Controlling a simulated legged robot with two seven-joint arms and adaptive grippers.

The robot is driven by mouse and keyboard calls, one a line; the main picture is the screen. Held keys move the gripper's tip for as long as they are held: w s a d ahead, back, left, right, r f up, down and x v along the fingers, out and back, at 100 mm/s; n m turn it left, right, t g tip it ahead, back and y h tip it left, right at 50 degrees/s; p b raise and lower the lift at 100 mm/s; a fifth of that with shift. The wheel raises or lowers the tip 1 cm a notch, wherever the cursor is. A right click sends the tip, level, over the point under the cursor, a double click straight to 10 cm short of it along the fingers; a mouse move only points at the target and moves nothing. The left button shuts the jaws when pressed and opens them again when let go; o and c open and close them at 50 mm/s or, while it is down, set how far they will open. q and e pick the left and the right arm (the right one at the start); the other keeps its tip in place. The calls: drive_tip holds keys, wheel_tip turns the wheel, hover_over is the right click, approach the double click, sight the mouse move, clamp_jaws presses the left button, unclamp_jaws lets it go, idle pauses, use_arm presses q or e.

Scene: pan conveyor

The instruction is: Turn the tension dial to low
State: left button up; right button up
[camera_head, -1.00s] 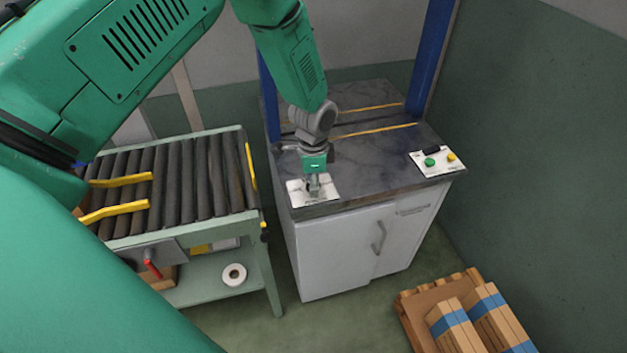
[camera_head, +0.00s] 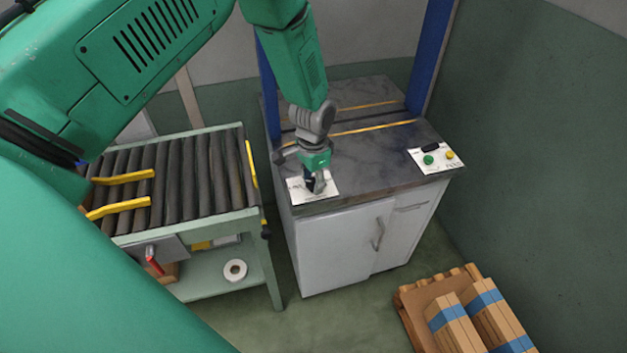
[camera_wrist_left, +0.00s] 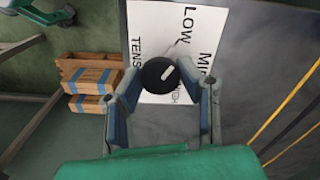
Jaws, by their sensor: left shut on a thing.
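The tension dial (camera_wrist_left: 157,80) is a round black knob with a white pointer mark. It sits on a white label plate (camera_wrist_left: 150,35), printed LOW, MID and HIGH, with TENS legible at the side. In the left wrist view the mark slants to the upper right, roughly between LOW and MID; the exact setting is hard to tell. My left gripper (camera_head: 318,188) is down at the plate on the front left corner of the dark worktop (camera_head: 380,155). Its fingers (camera_wrist_left: 163,88) stand on both sides of the dial, shut on it. In the head view the gripper mostly hides the dial.
A second plate (camera_head: 440,166) with a green and a yellow button lies on the worktop's right. A roller conveyor (camera_head: 195,175) stands at left, with a red-handled lever (camera_head: 153,262). Blue posts (camera_head: 430,55) rise at the worktop's sides. A pallet with boxes (camera_head: 470,310) is front right.

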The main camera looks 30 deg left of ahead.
sight(314, 181)
use_arm(q)
drive_tip(key=shift+w+r, duration=0.1)
drive_tip(key=shift+w, duration=0.15)
drive_tip(key=o, duration=1.2)
drive_tip(key=shift+c, duration=0.2)
drive_tip(key=shift+s, duration=0.1)
drive_tip(key=shift+r, duration=0.4)
wheel_tip(314, 181, up, 11)
